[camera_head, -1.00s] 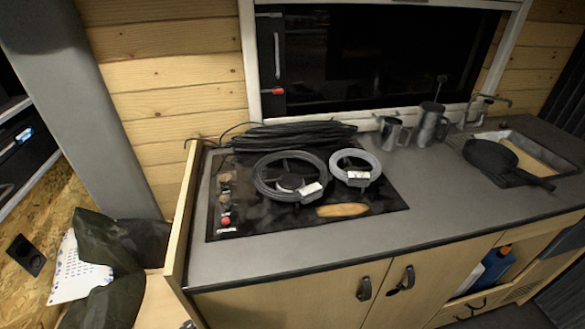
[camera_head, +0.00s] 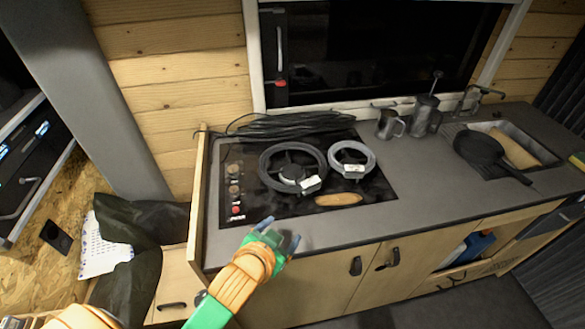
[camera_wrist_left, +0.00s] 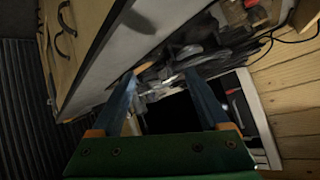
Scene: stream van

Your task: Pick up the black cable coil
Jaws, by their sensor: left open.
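A loose bundle of black cable (camera_head: 290,124) lies flat at the back of the black hob (camera_head: 246,200), by the window. In front of it, a dark ring-shaped cable coil (camera_head: 266,168) with a white label lies on the hob. A smaller, lighter grey coil (camera_head: 367,166), also labelled, lies to its right. My left gripper (camera_head: 283,236) is open and empty near the worktop's front edge, in front of the hob and apart from the coils. In the left wrist view its two fingers (camera_wrist_left: 160,76) are spread; the coils are hard to make out there. My right gripper is not in view.
An oval wooden item (camera_head: 339,199) lies at the hob's front right. A mug (camera_head: 390,125), a metal press (camera_head: 426,115) and a black pan (camera_head: 479,148) stand further right. A raised wooden side panel (camera_head: 194,215) borders the worktop's left end. The front worktop strip is clear.

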